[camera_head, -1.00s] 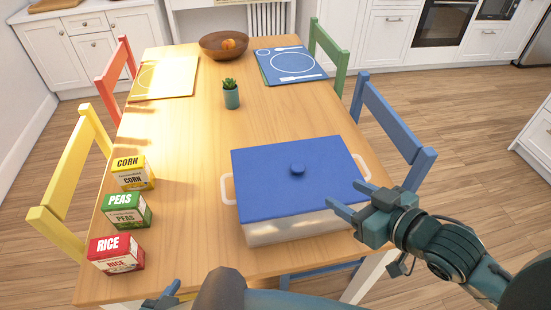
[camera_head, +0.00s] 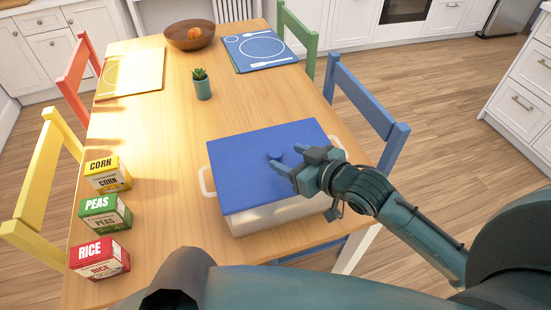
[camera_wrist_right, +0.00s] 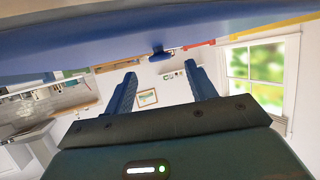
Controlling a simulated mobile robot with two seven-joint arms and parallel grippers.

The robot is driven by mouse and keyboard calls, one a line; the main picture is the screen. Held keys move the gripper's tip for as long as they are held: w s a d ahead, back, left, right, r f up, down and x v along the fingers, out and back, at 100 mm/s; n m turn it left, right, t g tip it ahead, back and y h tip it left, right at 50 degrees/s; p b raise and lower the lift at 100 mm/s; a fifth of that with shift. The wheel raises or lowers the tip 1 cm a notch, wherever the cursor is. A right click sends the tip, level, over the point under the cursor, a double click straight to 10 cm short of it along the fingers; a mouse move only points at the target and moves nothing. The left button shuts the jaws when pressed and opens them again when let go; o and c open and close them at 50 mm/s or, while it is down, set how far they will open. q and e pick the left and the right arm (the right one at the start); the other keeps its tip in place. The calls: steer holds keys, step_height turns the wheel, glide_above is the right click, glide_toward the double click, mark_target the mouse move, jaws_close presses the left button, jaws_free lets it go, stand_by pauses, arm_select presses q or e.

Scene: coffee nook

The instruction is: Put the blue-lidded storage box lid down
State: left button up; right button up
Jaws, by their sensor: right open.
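The storage box (camera_head: 285,212) has a pale body and a side handle and stands on the near part of the wooden table. Its flat blue lid (camera_head: 240,160) lies on top, and it also fills the top of the right wrist view (camera_wrist_right: 80,40). The lid's round blue knob (camera_wrist_right: 157,50) shows just beyond and between my fingers in the right wrist view. My right gripper (camera_head: 283,155) is open and empty over the right part of the lid, fingertips close to the knob. I cannot tell whether they touch it. My left gripper is not in view.
Boxes of corn (camera_head: 107,174), peas (camera_head: 105,217) and rice (camera_head: 99,258) stand along the table's left edge. A small potted plant (camera_head: 202,86), a wooden bowl (camera_head: 190,35) and placemats are farther back. A blue chair (camera_head: 365,105) stands right of the table.

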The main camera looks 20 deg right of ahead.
mark_target(275, 152)
steer(key=x, duration=0.3)
steer(key=shift+w+a+f, duration=0.1)
steer(key=shift+w+f, duration=0.05)
steer(key=shift+c, duration=0.2)
steer(key=c, duration=1.1)
